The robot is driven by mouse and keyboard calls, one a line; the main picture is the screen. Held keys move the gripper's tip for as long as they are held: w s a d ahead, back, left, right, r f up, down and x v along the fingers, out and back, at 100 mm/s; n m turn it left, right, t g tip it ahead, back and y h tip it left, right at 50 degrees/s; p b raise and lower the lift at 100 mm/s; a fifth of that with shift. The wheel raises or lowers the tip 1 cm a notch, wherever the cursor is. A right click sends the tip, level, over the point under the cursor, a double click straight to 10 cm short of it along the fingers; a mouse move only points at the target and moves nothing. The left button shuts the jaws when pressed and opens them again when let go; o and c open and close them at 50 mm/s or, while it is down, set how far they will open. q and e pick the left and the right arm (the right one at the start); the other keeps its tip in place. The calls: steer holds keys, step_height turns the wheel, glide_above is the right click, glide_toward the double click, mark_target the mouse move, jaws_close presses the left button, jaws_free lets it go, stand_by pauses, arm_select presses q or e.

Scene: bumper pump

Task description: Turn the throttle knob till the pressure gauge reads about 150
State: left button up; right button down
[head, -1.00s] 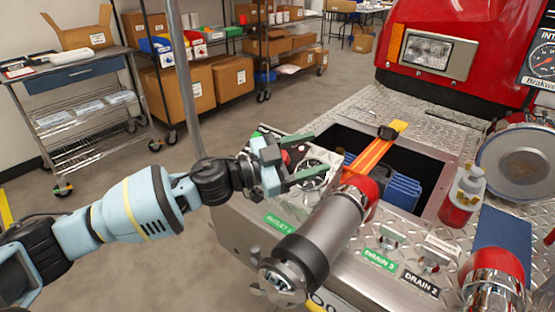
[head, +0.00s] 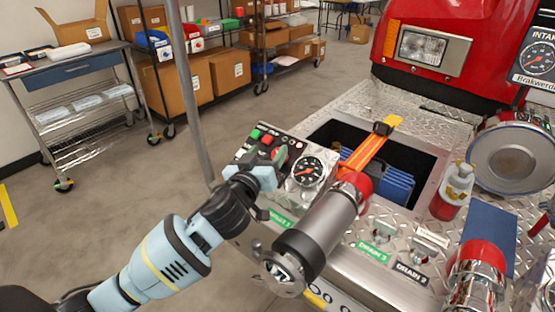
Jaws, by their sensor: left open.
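My left gripper (head: 278,163) is open over the panel, just left of the gauge, with the jaws pointing down to the panel. My right gripper is not in view.
Green and red buttons (head: 261,135) are on the panel behind the gripper. A thick metal nozzle (head: 318,232) lies right beside the gauge. An open bin (head: 413,158) with an orange strap is behind it. An intake gauge (head: 537,58) stands at the far right.

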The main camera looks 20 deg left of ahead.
arm_select(q)
step_height(320, 180, down, 7)
steer(key=b, duration=0.1)
steer(key=w, duration=0.5)
steer(key=shift+w+d, duration=0.1)
steer(key=shift+w, duration=1.2)
steer(key=shift+c, duration=0.6)
steer(key=c, duration=0.8)
steer(key=shift+c, duration=0.2)
